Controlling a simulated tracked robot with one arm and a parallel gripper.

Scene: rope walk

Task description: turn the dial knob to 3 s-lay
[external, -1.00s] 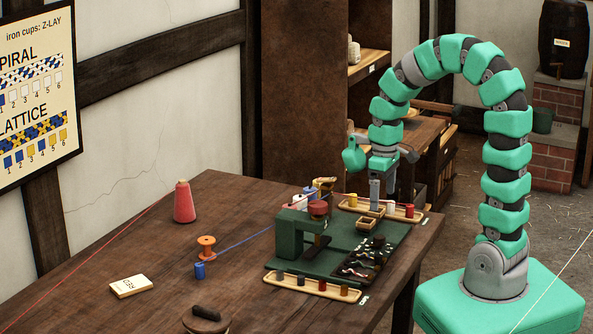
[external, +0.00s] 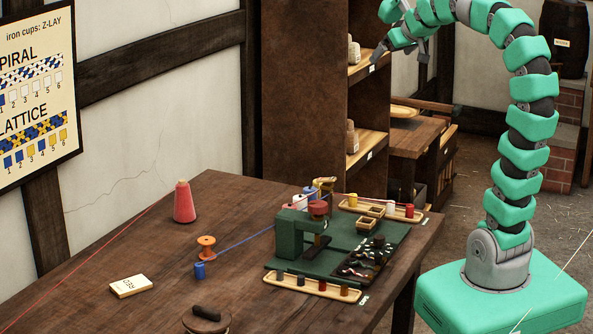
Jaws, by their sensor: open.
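A round brown disc with a dark bar-shaped grip (external: 207,314) sits at the near edge of the table and is partly cut off by the frame. It looks like the dial knob, but I cannot read any marks on it. A green machine (external: 291,237) with a red-brown round top (external: 318,208) stands on a green board at the table's right. My gripper (external: 401,46) is open and raised at the top of the picture, in front of the shelves, well away from the table things. It appears empty.
Small trays with coloured pegs (external: 311,287) and cups lie around the green board (external: 390,236). Cords cross the table.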

